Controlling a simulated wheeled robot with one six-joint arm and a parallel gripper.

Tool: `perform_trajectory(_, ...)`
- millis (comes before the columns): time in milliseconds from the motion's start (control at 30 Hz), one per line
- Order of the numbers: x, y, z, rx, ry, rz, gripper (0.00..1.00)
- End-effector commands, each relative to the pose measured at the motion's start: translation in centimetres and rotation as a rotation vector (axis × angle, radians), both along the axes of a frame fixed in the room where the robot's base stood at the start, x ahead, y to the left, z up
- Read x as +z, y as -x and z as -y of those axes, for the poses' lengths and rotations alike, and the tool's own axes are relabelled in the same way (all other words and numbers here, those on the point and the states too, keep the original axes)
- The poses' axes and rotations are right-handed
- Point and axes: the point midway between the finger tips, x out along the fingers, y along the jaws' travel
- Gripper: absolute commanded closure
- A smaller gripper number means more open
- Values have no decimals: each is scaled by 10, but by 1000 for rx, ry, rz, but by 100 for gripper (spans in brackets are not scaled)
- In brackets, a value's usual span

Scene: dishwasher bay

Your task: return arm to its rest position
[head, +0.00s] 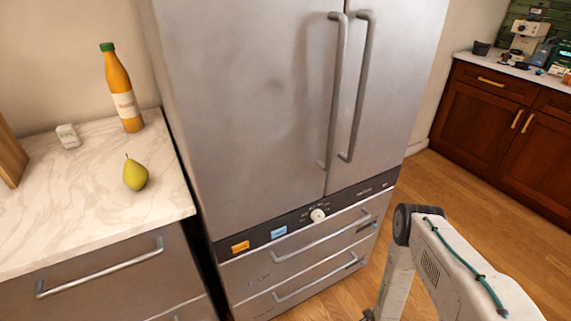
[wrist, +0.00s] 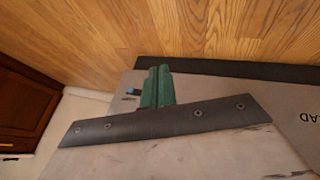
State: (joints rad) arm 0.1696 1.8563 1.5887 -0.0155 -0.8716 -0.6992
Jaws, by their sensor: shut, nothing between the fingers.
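My arm shows at the lower right of the head view, with its dark elbow joint raised and its pale forearm (head: 396,280) pointing down past the bottom edge. In the wrist view, my gripper (wrist: 159,72) has its two green fingers together, with nothing between them. Behind the fingers is a dark bar with screws. A pale grey surface with dark lettering, part of my own body, lies below and around them. In the head view the gripper is mostly cut off by the bottom edge.
A steel fridge (head: 250,100) with lower drawers stands in front, left of my arm. A marble counter (head: 75,215) at left holds a juice bottle (head: 121,92), a pear (head: 135,174) and a small white item (head: 68,136). Wood floor (head: 450,190) is clear toward red-brown cabinets (head: 480,120).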

Motion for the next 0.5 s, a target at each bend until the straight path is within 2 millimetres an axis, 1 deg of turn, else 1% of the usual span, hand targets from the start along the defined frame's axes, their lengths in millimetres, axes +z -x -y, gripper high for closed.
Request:
perform_trajectory(167, -11, 34, -8, -39, -44, -132, 100)
perform_trajectory(200, -13, 44, -9, -50, -55, -169, 100)
perform_trajectory(267, -13, 56, -11, -71, -73, -228, 100)
perform_trajectory(367, -4, 68, -12, -111, -100, -323, 100)
perform_trajectory(500, 22, 70, -12, -167, -130, -439, 100)
